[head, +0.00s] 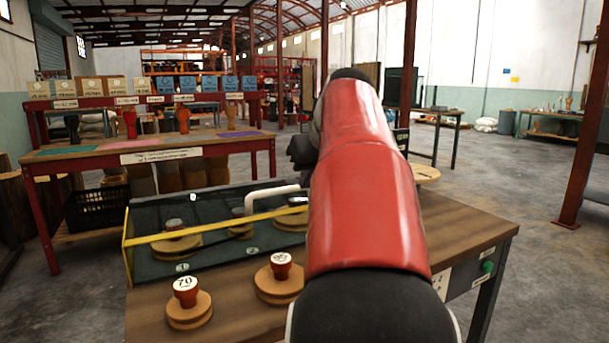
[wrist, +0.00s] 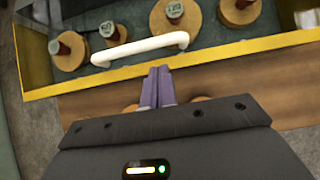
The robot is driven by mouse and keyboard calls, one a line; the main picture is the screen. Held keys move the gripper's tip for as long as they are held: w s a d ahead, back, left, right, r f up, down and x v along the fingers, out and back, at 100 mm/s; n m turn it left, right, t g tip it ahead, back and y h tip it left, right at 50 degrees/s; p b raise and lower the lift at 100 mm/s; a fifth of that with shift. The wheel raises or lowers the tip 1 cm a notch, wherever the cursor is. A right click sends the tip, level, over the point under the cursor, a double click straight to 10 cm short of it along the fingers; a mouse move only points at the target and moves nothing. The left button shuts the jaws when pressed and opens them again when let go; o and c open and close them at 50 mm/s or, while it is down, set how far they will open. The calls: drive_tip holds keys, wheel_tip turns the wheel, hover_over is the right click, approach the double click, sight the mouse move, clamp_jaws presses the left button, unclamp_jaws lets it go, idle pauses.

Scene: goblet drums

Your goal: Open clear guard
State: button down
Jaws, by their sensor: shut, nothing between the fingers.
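The clear guard (head: 190,236) is a see-through panel with a yellow edge on the near workbench. Round wooden pieces with knobs show through it, and it appears closed over them. Its white bar handle (head: 268,194) stands out near its yellow edge. In the wrist view the handle (wrist: 140,48) runs across, just beyond my gripper (wrist: 160,72). In the head view my red arm hides the guard's right end and my fingers.
Two knobbed wooden pieces, one marked 70 (head: 187,303) and another (head: 281,278), stand on the workbench (head: 470,232) in front of the guard. A green button (head: 487,267) is on the bench's right side. A red-framed table (head: 100,158) stands behind left. Open floor lies to the right.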

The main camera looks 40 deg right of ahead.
sight(295, 205)
drive_tip(key=x, duration=0.5)
drive_tip(key=shift+w+f+b, duration=0.15)
drive_tip(key=shift+f+b, duration=0.05)
drive_tip(key=shift+b, duration=0.15)
drive_tip(key=shift+r, duration=0.1)
